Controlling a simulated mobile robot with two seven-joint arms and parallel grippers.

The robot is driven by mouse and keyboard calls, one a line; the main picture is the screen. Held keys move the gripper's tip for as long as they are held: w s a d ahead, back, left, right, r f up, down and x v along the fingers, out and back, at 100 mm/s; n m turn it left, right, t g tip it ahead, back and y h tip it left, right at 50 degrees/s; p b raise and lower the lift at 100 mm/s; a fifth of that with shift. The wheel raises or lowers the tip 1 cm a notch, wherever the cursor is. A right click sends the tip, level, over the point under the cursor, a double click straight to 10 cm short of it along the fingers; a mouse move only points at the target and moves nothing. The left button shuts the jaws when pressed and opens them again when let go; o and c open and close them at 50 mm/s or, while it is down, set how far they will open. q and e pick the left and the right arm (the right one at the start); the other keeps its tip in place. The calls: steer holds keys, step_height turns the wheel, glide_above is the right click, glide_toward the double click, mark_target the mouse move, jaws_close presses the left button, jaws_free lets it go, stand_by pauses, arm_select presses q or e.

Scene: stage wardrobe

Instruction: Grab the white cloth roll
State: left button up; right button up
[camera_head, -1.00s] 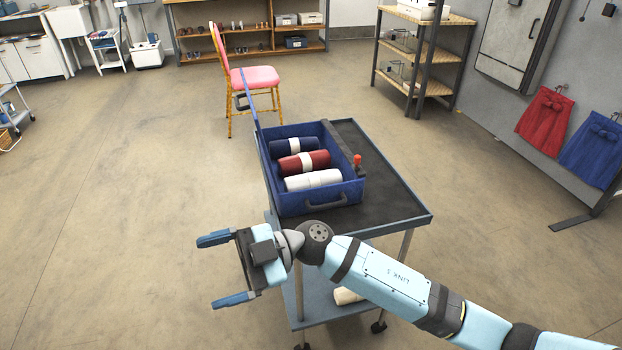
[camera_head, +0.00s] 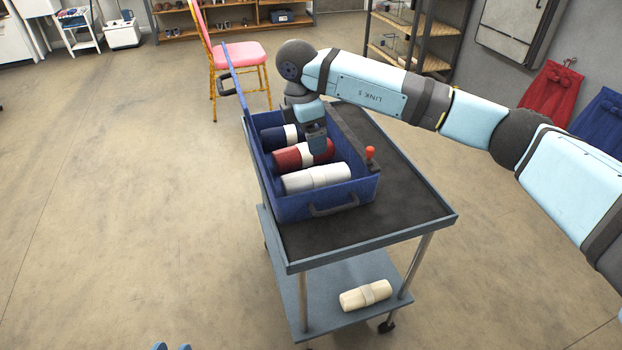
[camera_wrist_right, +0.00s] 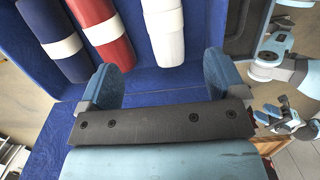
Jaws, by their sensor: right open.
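The white cloth roll (camera_head: 316,178) lies in the blue box (camera_head: 335,201) on the cart, nearest the box's handle end. In the right wrist view the white cloth roll (camera_wrist_right: 164,30) lies ahead, roughly in line with the gap between my fingers. My right gripper (camera_wrist_right: 163,78) is open and empty, its fingers apart. In the head view the right gripper (camera_head: 316,140) points down over the box near the red roll; its arm partly hides it. My left gripper (camera_head: 172,346) shows only two separate blue fingertips at the bottom edge; it also shows in the right wrist view (camera_wrist_right: 270,108), open and empty.
A red roll (camera_head: 290,159) and a navy roll (camera_head: 272,139) lie beside the white one. A cream roll (camera_head: 366,295) lies on the cart's lower shelf. A pink chair (camera_head: 238,55) stands behind.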

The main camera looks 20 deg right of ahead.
mark_target(316, 172)
steer(key=f, duration=0.3)
steer(key=f+b, duration=0.1)
steer(key=f, duration=0.2)
steer(key=d+f, duration=0.1)
steer(key=f, duration=0.1)
steer(key=shift+s+d+f+b, duration=0.1)
steer(key=shift+s+f+b, duration=0.1)
steer(key=shift+f+b, duration=0.2)
steer(key=f, duration=0.1)
steer(key=f+b, duration=0.1)
steer(key=f, duration=0.2)
steer(key=shift+d+f, duration=0.25)
arm_select(q)
step_height(316, 172, up, 6)
steer(key=w+d+t+h, duration=0.1)
steer(key=d+t+h, duration=0.1)
steer(key=t, duration=0.1)
steer(key=shift+d, duration=0.3)
arm_select(e)
steer(key=c, duration=1)
